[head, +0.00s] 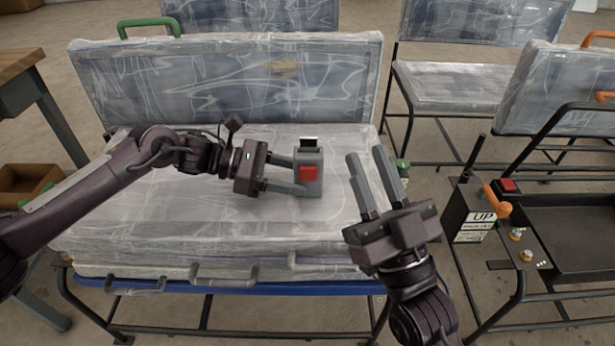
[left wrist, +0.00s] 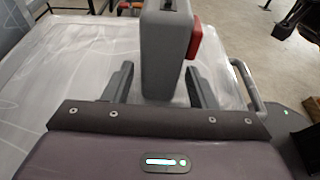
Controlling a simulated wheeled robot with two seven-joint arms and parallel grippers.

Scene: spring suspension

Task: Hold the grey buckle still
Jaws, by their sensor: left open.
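The grey buckle (head: 308,158) stands upright on the plastic-wrapped seat, with a red button (head: 309,174) on its front face. My left gripper (head: 294,175) comes in from the left with its fingers on either side of the buckle's left part. In the left wrist view the buckle (left wrist: 166,50) stands between the open fingers (left wrist: 158,85), with a gap visible on both sides; its red button (left wrist: 194,38) faces right. My right gripper (head: 368,178) is open and empty, to the right of the buckle, its fingers pointing up and away.
The wrapped seat (head: 150,210) has a wrapped backrest (head: 230,80) behind it and grey handles along its front edge. A control box with an orange lever (head: 497,198) and a red button stands at the right. Other wrapped seats stand behind and right.

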